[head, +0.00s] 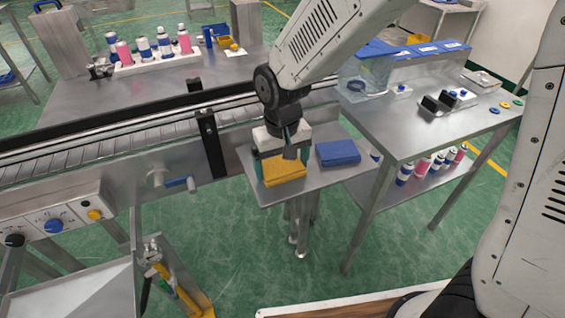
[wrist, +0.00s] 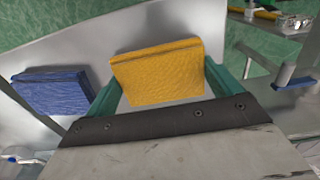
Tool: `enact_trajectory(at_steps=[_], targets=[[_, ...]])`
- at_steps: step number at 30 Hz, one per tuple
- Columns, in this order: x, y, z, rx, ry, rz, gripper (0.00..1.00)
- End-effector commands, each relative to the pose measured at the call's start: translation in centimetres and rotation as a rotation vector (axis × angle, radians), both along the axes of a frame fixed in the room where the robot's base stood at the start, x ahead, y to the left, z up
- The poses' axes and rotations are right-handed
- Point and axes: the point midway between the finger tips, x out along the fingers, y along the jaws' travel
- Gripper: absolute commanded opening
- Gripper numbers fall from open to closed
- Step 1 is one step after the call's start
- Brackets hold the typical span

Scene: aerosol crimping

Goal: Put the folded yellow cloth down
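The folded yellow cloth (head: 285,171) is at the front of a small metal shelf (head: 268,194) beside the conveyor. My gripper (head: 282,162) points down over it, with one green finger at each side of the cloth. In the wrist view the cloth (wrist: 158,73) spans the space between the two fingertips (wrist: 160,78), and both appear to touch its edges. The cloth is at or just above the shelf surface; I cannot tell whether it bears on it. Its underside is hidden.
A folded blue cloth (head: 338,153) lies on the shelf just right of the yellow one; it also shows in the wrist view (wrist: 52,91). The conveyor (head: 130,150) runs behind to the left. A metal table (head: 400,133) stands close on the right, with aerosol cans below.

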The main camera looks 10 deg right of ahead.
Motion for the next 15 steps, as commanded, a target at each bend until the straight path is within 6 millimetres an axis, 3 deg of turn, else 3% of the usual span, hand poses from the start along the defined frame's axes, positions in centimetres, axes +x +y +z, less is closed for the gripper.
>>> enact_trajectory(at_steps=[2, 5, 15], targets=[[-0.4, -0.2, -0.2, -0.006, 0.012, -0.001, 1.0], [-0.3, -0.1, 1.2, -0.005, 0.009, -0.001, 1.0], [-0.2, -0.1, 8.8, -0.002, 0.005, 0.0, 1.0]])
